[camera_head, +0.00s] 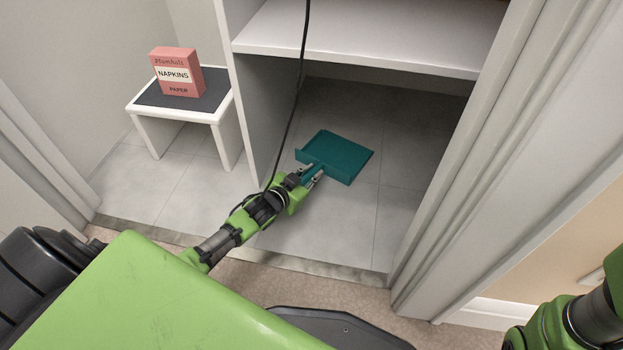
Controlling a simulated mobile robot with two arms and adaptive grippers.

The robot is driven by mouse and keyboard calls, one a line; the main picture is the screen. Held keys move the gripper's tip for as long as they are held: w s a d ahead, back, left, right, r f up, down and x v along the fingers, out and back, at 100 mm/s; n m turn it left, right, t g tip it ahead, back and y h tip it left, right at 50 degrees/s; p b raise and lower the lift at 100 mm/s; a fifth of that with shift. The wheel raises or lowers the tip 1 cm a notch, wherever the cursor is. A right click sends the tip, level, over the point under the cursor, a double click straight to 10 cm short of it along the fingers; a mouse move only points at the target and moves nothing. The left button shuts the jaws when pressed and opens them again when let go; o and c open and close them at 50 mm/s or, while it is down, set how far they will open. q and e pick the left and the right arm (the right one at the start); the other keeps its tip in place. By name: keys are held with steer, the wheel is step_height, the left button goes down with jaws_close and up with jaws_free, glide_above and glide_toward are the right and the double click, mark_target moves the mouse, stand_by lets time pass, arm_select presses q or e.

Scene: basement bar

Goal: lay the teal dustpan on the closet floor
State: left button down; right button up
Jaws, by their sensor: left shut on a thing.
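The teal dustpan (338,155) is in the closet, under the white shelf, pan end pointing away from me. It appears flat and low over the grey tiled closet floor (335,230); I cannot tell whether it touches the tiles. My left gripper (314,178) reaches in over the threshold and is shut on the dustpan's handle end, which the fingers partly hide. Part of my right arm shows at the lower right edge, but its gripper is out of view.
A white shelf (365,45) hangs above the dustpan. A small stool (222,105) with a napkins box (177,72) stands to the left, beyond a white upright panel. Door frames border the opening on both sides. Floor right of and nearer than the dustpan is clear.

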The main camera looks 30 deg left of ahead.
arm_select(q)
steer(key=c, duration=2)
jaws_free()
steer(key=shift+s+r, duration=0.1)
steer(key=shift+s+r+p, duration=0.2)
steer(key=shift+s+p, duration=0.1)
steer(key=shift+p, duration=0.25)
steer(key=p+v, duration=0.7)
steer(key=v, duration=0.3)
steer(key=shift+s+r, duration=0.2)
steer(key=shift+s, duration=0.35)
